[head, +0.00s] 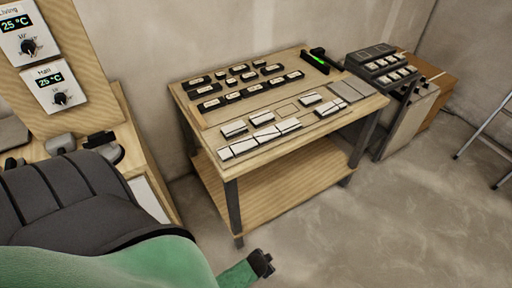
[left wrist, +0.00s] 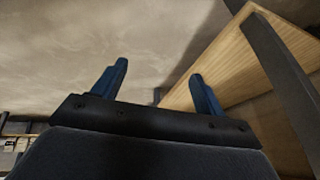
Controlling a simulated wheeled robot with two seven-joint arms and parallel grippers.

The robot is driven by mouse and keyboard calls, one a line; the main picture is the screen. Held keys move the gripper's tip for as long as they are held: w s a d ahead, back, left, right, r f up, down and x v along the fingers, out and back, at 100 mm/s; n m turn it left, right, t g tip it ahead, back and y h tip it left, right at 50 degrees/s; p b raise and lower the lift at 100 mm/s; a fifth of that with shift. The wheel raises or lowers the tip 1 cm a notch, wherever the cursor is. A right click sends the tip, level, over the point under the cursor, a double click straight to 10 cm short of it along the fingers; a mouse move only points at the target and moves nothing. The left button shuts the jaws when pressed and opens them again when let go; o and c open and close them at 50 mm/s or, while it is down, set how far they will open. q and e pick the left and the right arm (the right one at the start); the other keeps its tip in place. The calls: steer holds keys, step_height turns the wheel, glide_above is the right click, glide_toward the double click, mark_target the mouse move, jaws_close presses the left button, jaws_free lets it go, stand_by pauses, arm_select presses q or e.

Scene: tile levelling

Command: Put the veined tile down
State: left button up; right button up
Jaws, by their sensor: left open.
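Several pale tiles (head: 264,118) lie on the wooden worktable (head: 192,116) in the head view, some in a front row and some behind it. They are too small to tell which one is veined. My left gripper (head: 262,263) is low in front of the table, below the tabletop and apart from the tiles. In the left wrist view, my left gripper (left wrist: 160,85) has its two blue fingers spread with nothing between them. My right gripper is in neither view.
Dark blocks with pale tops (head: 232,97) fill the table's back left. A black tool with a green light (head: 317,62) lies at the back right, with grey plates (head: 350,90) nearer. A table leg (left wrist: 282,70) stands right of my left gripper.

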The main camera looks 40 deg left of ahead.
arm_select(q)
steer(key=s+d+f+n+g, duration=0.1)
steer(key=s+d+f+g, duration=0.1)
steer(key=s, duration=0.4)
steer(key=s+d+f+g+h, duration=0.1)
steer(key=s+f, duration=0.1)
steer(key=s, duration=0.3)
steer(key=shift+s+d+n+g, duration=0.35)
steer(key=shift+s+n+g, duration=0.05)
